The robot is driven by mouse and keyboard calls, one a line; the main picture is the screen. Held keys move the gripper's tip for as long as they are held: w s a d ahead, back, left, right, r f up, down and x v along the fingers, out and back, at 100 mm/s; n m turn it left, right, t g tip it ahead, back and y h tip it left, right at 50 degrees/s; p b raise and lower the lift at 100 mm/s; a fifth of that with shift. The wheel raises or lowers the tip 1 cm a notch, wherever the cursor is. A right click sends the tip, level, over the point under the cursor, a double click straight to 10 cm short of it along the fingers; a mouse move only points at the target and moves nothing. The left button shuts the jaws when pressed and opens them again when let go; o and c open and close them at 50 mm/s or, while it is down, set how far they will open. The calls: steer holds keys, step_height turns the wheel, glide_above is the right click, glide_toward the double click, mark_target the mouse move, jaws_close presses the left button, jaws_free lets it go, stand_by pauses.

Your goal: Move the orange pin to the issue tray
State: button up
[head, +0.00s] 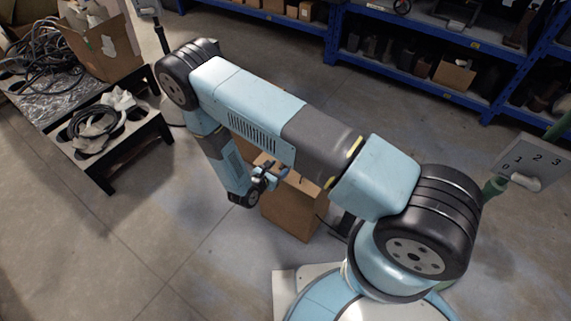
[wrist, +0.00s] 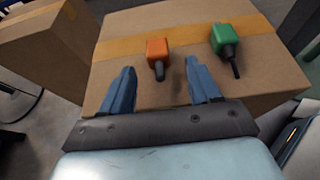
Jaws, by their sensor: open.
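The orange pin (wrist: 157,49) lies on top of a cardboard box (wrist: 125,45) in the wrist view. It has an orange block-like head and a dark stem pointing towards my gripper (wrist: 160,72). My gripper is open, one blue finger on each side of the pin's line, and nothing is held. I cannot tell its height over the box. In the head view my gripper (head: 265,178) is by the upper left of the box (head: 291,210), and the arm hides part of the box top. I cannot make out the orange pin there. I cannot identify an issue tray in either view.
A green pin (wrist: 225,40) with a dark stem lies right of the orange one. Another cardboard box (wrist: 45,45) stands to the left. A black table (head: 125,140) holds cables at the left. Blue shelves (head: 400,70) line the back. A numbered panel (head: 528,160) stands right.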

steer(key=shift+r+x, duration=0.2)
steer(key=shift+x, duration=1.15)
steer(key=shift+r+x, duration=0.15)
steer(key=shift+x, duration=1.2)
steer(key=shift+w, duration=0.2)
steer(key=shift+c, duration=0.3)
jaws_close()
